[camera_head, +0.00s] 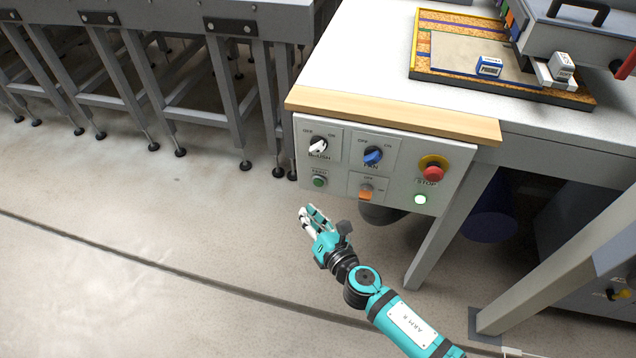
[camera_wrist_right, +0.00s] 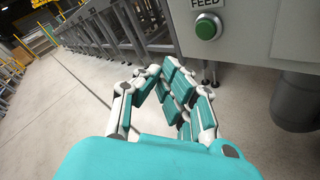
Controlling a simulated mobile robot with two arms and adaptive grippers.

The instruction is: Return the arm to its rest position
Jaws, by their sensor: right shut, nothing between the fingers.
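My right gripper (camera_head: 308,214) is teal and white and hangs in front of and just below the left part of the control panel (camera_head: 403,160). It is shut and empty, apart from the panel in the head view. In the right wrist view its fingers (camera_wrist_right: 160,75) come together over the floor. The green feed button (camera_head: 320,182) is just above the gripper; it also shows in the right wrist view (camera_wrist_right: 207,27). The panel carries a white-handled brush knob (camera_head: 318,145), a blue fan knob (camera_head: 373,155), an orange switch (camera_head: 366,191) and a red stop button (camera_head: 433,173). My left gripper is out of view.
A wooden ledge (camera_head: 390,115) runs above the panel. A grey conveyor frame (camera_head: 215,85) stands at the back left. The floor (camera_head: 130,210) on the left is clear.

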